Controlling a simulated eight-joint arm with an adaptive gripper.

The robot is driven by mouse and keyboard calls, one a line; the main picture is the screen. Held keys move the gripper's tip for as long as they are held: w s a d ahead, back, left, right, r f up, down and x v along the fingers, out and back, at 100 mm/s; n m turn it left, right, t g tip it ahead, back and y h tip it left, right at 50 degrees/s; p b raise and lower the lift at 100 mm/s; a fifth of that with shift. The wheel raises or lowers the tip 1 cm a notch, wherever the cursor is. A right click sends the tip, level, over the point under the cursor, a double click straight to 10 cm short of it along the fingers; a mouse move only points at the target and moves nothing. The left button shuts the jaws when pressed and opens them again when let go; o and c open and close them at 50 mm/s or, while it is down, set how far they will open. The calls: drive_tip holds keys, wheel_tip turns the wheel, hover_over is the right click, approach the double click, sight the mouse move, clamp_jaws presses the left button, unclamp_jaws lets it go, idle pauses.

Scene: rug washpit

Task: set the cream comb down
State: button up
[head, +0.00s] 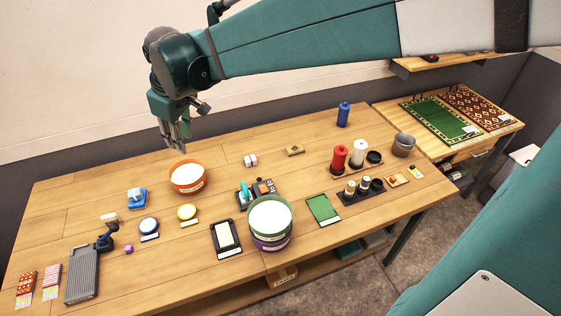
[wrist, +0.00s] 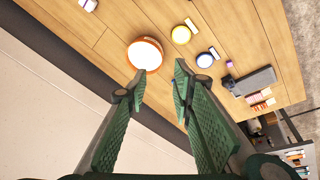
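My gripper (head: 178,148) hangs above the back left of the wooden table, fingers pointing down, near the orange bowl. In the wrist view my gripper (wrist: 157,84) has its two green fingers apart, with nothing visible between them. I cannot pick out a cream comb for certain in either view. A small tan piece (head: 294,150) lies at the back middle of the table, too small to identify.
The orange bowl (head: 187,177) with a white top stands below my gripper; it also shows in the wrist view (wrist: 145,54). Blue (head: 149,226) and yellow (head: 187,212) round items lie in front. Green-rimmed stacked tubs (head: 270,220) stand centre front. The back left table is clear.

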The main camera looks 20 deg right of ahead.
drive_tip(key=s+d+r+m+t, duration=0.2)
drive_tip(key=s+d+m, duration=0.3)
drive_tip(key=s+d, duration=0.85)
drive_tip(key=s+d+f+m+t+h, duration=0.1)
drive_tip(key=s+d+f+m, duration=0.3)
drive_tip(key=s+d, duration=0.6)
drive_tip(key=shift+s+d+f+t, duration=0.35)
drive_tip(key=shift+s+t, duration=0.15)
drive_tip(key=shift+s, duration=0.4)
wheel_tip(320, 180, down, 4)
drive_tip(key=b, duration=0.4)
drive_tip(key=shift+f+b, duration=0.25)
drive_tip(key=shift+b, duration=0.05)
